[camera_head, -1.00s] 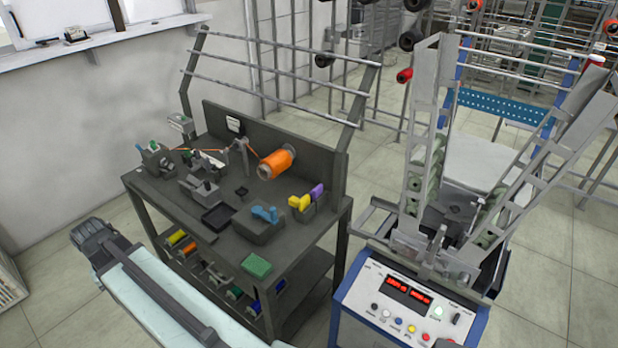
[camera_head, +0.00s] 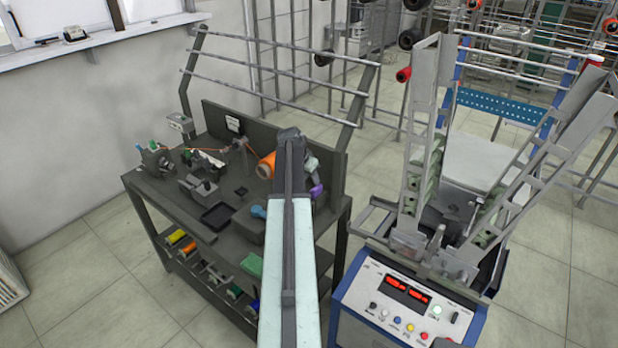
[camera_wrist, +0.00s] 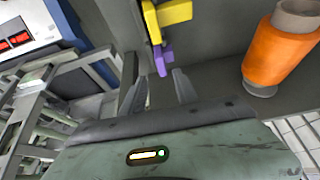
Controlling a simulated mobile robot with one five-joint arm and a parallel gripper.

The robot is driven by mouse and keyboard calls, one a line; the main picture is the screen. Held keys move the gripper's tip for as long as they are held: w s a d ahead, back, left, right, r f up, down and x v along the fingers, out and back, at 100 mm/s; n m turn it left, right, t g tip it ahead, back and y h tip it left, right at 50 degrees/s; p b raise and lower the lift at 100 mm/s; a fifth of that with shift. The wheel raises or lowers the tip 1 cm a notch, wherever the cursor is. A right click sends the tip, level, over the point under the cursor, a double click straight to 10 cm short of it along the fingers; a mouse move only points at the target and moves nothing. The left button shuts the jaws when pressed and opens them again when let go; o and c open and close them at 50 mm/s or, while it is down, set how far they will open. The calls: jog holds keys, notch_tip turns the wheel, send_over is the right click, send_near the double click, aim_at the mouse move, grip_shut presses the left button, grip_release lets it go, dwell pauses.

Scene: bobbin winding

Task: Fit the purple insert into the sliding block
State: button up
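The purple insert (camera_head: 316,191) is at the right end of the workbench, partly hidden by my arm in the head view. In the head view my gripper (camera_head: 313,170) is over the bench's right end, mostly hidden. Small grey fixtures (camera_head: 197,188) sit mid-bench; I cannot tell which is the sliding block.
An orange spool (camera_head: 266,166) is mounted at the bench's back panel, right of my fingers in the wrist view (camera_wrist: 280,55). A machine with a control panel (camera_head: 400,305) stands right.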

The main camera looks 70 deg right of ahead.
aim_at(316, 188)
jog(key=b+x, duration=0.8)
jog(key=x, duration=0.1)
jog(key=shift+w+a+f, duration=0.1)
jog(key=shift+w, duration=0.05)
grip_shut()
notch_tip(316, 188, up, 8)
jog(key=p, duration=0.7)
jog(key=shift+p, duration=0.35)
jog(key=shift+f, duration=0.15)
